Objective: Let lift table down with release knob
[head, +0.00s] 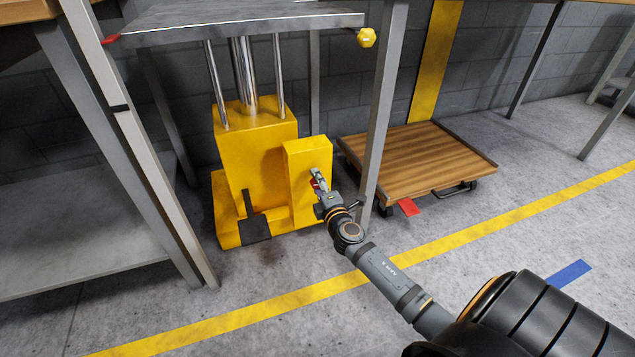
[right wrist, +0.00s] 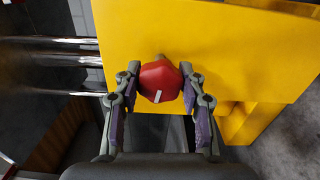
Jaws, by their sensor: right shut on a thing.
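The yellow lift table (head: 258,160) stands under a grey top plate (head: 240,25), carried on upright chrome rods. Its yellow side box also fills much of the right wrist view (right wrist: 215,50). The red release knob (right wrist: 160,82) sticks out from this box, with a small white mark on it. My right gripper (right wrist: 160,92) is shut on the red knob, one finger on each side. My left gripper is not in view.
A grey table leg (head: 382,110) stands close to the right of my right gripper. A wooden platform cart (head: 420,160) sits behind it. A yellow knob (head: 366,38) is at the plate's right corner. A grey bench (head: 80,220) is at the left.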

